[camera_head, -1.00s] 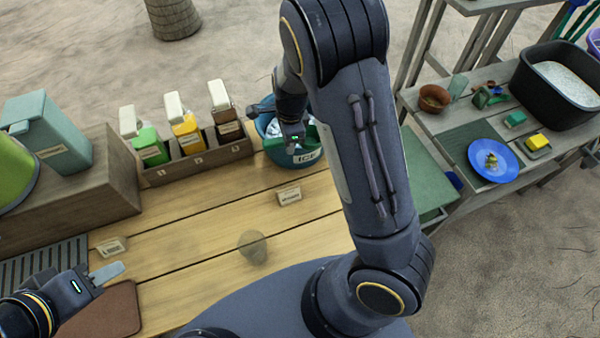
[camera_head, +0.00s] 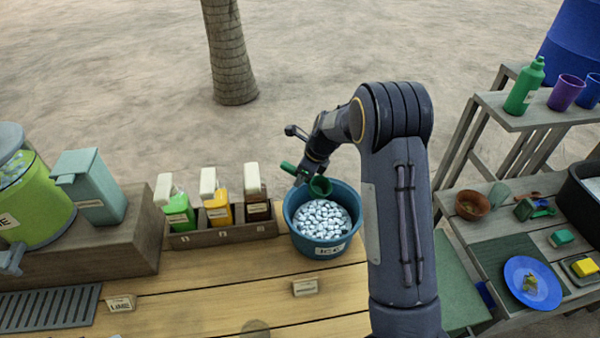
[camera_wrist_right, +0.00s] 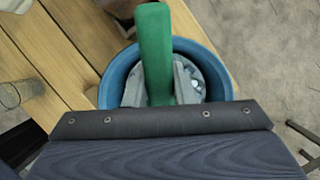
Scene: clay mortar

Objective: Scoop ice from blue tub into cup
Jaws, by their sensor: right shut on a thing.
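The blue tub (camera_head: 328,246) labelled ICE stands on the wooden counter, full of pale ice pieces (camera_head: 322,220). My right gripper (camera_head: 306,174) is above the tub's back rim, shut on a green scoop (camera_head: 320,186). The scoop's bowl is over the back of the ice; I cannot tell whether it holds any. In the right wrist view the scoop's green handle (camera_wrist_right: 155,50) stands between the fingers, with the tub's rim (camera_wrist_right: 215,72) behind. A clear cup (camera_head: 255,329) shows at the bottom edge of the head view, partly cut off. My left gripper is not in view now.
A wooden rack (camera_head: 222,233) with several bottles stands left of the tub. A small sign (camera_head: 305,287) is in front of the tub. A green dispenser (camera_head: 35,205) is far left. A side table with a blue plate (camera_head: 532,283) is at right.

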